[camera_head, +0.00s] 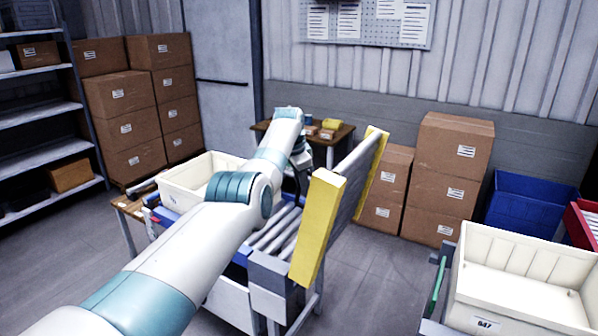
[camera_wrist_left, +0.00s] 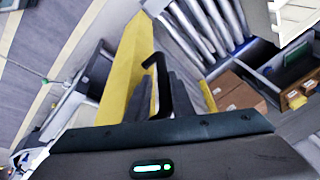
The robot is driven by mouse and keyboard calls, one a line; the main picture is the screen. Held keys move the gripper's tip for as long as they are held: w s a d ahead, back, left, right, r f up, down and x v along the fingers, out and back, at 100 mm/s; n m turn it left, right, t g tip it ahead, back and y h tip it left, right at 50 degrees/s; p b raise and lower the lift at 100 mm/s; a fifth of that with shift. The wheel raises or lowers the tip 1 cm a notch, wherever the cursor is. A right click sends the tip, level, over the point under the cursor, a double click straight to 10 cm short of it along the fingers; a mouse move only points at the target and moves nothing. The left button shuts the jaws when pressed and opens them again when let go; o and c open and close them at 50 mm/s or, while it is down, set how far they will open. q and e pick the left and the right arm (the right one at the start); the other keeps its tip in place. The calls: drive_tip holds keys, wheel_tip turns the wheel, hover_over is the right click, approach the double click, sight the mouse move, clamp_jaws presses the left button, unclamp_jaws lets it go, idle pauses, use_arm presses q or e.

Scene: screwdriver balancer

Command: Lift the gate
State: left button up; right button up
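The gate is a grey panel with yellow ends (camera_head: 319,228), standing tilted up at the right side of the roller conveyor (camera_head: 273,233). Its yellow end (camera_wrist_left: 124,72) also shows in the left wrist view. My left arm reaches across the conveyor, and my left gripper (camera_head: 303,168) is by the gate's inner side, partly hidden by the arm. In the left wrist view a dark finger of my left gripper (camera_wrist_left: 158,84) overlaps the gate. The finger gap is not clear, so I cannot tell whether it grips the gate. My right gripper is not in view.
A cream bin (camera_head: 187,188) sits at the conveyor's left, and another cream bin (camera_head: 525,275) stands at lower right. Stacked cardboard boxes (camera_head: 453,175) and a blue bin (camera_head: 535,205) are behind. Open floor (camera_head: 375,275) lies right of the gate.

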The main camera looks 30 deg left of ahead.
use_arm(q)
drive_tip(key=shift+r, duration=0.3)
drive_tip(key=shift+s+r+b, duration=0.2)
drive_tip(key=shift+r+b, duration=0.35)
drive_tip(key=shift+r, duration=0.05)
drive_tip(key=b+v, duration=0.6)
drive_tip(key=v, duration=0.9)
drive_tip(key=shift+r, duration=0.2)
drive_tip(key=shift+s+a, duration=0.1)
drive_tip(key=shift+s, duration=0.05)
drive_tip(key=shift+f, duration=0.1)
